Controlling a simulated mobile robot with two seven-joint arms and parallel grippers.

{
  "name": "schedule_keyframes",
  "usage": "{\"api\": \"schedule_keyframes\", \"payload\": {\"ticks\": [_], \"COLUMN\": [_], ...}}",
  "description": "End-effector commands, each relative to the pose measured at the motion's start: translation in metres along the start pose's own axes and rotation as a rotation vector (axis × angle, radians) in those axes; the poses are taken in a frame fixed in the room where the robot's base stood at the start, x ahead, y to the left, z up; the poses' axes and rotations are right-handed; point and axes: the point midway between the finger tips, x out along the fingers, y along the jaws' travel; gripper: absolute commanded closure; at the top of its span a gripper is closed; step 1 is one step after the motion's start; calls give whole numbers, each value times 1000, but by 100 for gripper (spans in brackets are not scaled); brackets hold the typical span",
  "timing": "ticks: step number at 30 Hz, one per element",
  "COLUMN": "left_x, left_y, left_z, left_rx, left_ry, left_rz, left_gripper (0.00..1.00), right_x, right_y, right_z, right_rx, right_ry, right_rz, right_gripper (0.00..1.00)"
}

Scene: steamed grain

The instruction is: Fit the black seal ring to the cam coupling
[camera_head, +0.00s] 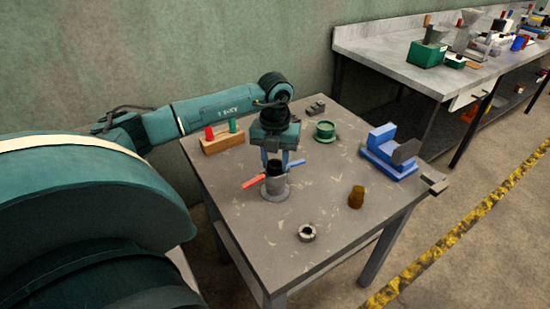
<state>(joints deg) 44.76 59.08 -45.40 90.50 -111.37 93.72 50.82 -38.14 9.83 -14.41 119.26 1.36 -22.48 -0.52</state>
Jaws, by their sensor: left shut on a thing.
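The cam coupling (275,190) is a grey upright cylinder on a round foot near the table's middle. A red lever (254,182) sticks out to its left and a blue lever (295,163) to its right. The black seal ring (275,170) shows as a small dark shape at the coupling's mouth. My left gripper (275,164) points down right over the coupling, shut on the black ring. I cannot tell whether the ring is seated or just above the mouth. My right gripper is not in view.
Around the coupling stand a wooden block (223,144) with red and green pegs, a green flanged part (325,131), a small dark block (315,107), a blue vise (380,151), a brown jar (356,197) and a metal ring (306,233).

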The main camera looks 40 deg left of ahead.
Motion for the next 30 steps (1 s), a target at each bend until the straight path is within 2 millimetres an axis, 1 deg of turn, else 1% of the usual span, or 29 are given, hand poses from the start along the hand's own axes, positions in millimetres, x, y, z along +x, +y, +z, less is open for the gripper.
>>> {"api": "schedule_keyframes", "payload": {"ticks": [8,19,30], "left_x": [1,6,2], "left_y": [0,0,0], "left_z": [0,0,0], "left_rx": [0,0,0], "left_ry": [-1,-1,1], "left_rz": [0,0,0], "left_gripper": [87,87,87], "right_x": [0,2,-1], "right_y": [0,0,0], "right_z": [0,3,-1], "right_rx": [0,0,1], "right_ry": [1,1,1], "right_rz": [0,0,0], "right_gripper": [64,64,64]}}
